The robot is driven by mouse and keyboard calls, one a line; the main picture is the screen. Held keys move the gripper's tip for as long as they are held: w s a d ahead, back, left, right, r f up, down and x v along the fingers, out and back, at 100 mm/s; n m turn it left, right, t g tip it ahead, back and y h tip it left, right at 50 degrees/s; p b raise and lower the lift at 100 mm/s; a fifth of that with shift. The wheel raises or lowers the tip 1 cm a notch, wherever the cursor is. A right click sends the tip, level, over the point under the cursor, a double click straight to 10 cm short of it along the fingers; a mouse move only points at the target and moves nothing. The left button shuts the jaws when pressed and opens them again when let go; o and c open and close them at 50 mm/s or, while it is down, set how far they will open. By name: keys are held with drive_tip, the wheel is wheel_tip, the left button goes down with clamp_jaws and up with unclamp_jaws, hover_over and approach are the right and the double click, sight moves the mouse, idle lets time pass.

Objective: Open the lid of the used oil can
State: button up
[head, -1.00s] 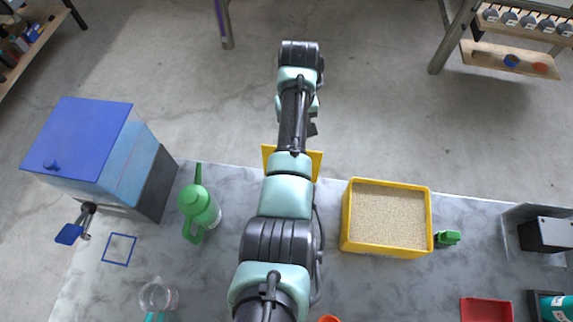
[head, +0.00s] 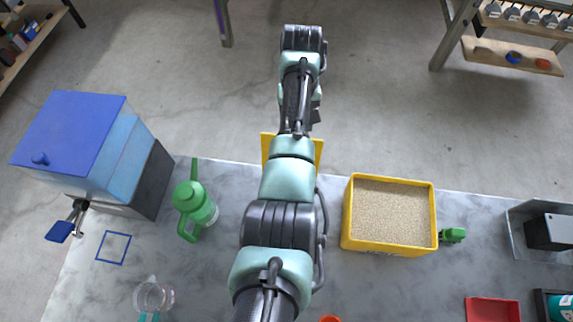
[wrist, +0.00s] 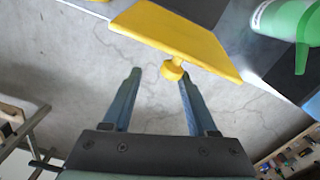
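A yellow square lid with a round yellow knob (wrist: 173,70) shows in the wrist view; I take this lid (wrist: 165,35) to be the used oil can's. A dark body shows behind it. In the head view only the edges of a yellow plate (head: 319,150) show beside my arm, at the table's far edge; the rest is hidden. My gripper (wrist: 160,77) is open and empty. Its two fingers point toward the lid, and the knob appears between or just beyond the fingertips; I cannot tell the depth. The lid looks closed, but its seam is not visible.
A green jug (head: 197,207) stands left of my arm, near a blue box (head: 75,140) with a knobbed lid. A yellow tray of granules (head: 346,230) and a green object (head: 453,235) stand right. A clear beaker (head: 154,296) and a red tray (head: 492,309) are nearer.

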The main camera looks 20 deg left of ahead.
drive_tip(key=shift+a, duration=0.15)
wheel_tip(320, 180, up, 8)
drive_tip(key=p, duration=0.7)
idle(0.7)
